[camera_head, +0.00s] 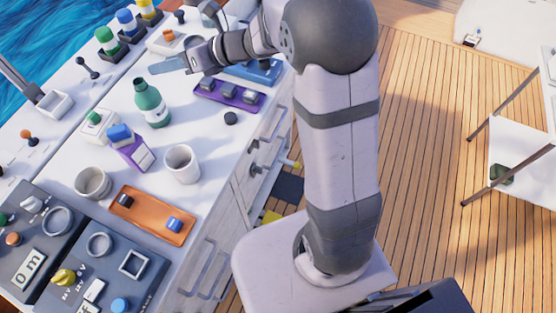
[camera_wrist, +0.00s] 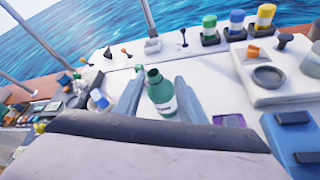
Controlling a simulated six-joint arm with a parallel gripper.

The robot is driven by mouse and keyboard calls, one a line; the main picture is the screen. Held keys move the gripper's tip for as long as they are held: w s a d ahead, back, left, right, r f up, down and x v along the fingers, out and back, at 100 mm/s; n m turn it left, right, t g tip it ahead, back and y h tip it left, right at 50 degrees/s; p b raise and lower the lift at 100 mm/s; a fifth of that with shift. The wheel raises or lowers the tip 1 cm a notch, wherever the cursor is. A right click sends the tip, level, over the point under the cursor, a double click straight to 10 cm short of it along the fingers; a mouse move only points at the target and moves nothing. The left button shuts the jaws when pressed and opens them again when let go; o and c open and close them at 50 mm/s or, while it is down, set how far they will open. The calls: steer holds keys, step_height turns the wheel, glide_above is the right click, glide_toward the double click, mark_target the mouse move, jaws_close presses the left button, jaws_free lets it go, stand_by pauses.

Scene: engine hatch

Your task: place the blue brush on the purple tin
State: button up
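A small blue block (camera_head: 174,224), perhaps the blue brush, lies at the right end of an orange tray (camera_head: 150,228). The long flat purple tray (camera_head: 242,102), perhaps the purple tin, holds several grey blocks. It shows partly in the wrist view (camera_wrist: 229,120). A purple carton (camera_head: 131,153) with a blue top stands nearer. My gripper (camera_head: 165,67) is above the counter at its far side, left of the purple tray. In the wrist view its two fingers (camera_wrist: 156,100) are spread apart, with nothing seen held. The green bottle (camera_wrist: 161,91) shows between them, apparently beyond.
The green bottle (camera_head: 152,103) stands mid-counter. Two white cups (camera_head: 183,165) (camera_head: 93,184) stand near the orange tray. A blue tray (camera_head: 262,73) lies beyond the purple one. Control panels (camera_head: 110,262) are at the near left.

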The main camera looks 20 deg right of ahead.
steer(key=w+d+m+t+h, duration=0.3)
steer(key=d+m+h, duration=0.2)
steer(key=d+m, duration=0.45)
steer(key=s+d+f+m+g+h, duration=0.2)
steer(key=s+d+f+m+h, duration=0.55)
steer(key=m, duration=0.95)
steer(key=s+f+m+g, duration=0.3)
steer(key=s+m, duration=0.4)
steer(key=s, duration=0.5)
steer(key=s+f+m+g+y, duration=0.1)
steer(key=s+f+m+g, duration=0.2)
steer(key=s+m+g, duration=0.2)
steer(key=s+m, duration=0.3)
steer(key=s, duration=0.4)
steer(key=shift+d+f+m, duration=0.1)
steer(key=shift+m, duration=0.15)
